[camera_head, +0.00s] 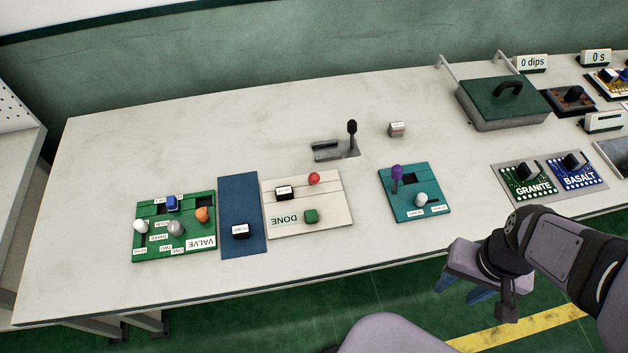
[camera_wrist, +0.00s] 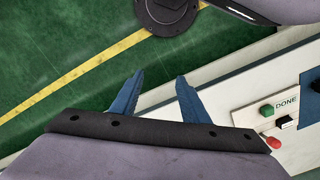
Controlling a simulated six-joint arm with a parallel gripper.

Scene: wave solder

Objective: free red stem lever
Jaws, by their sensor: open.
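In the wrist view the red lever (camera_wrist: 272,142) shows at the lower right, looking like a short red stem. What its base sits in is too small to tell. My gripper (camera_head: 464,289) is beyond the table's front edge, to the right of the board and well apart from it. Its two blue fingers (camera_wrist: 157,80) are spread with nothing between them.
Left of the DONE board are a blue panel (camera_head: 233,190) and a green VALVE board (camera_head: 150,250). To the right is a teal board (camera_head: 430,200) with a purple lever (camera_head: 397,173). A black-handled lever (camera_head: 352,138) stands behind. The table's left side is clear.

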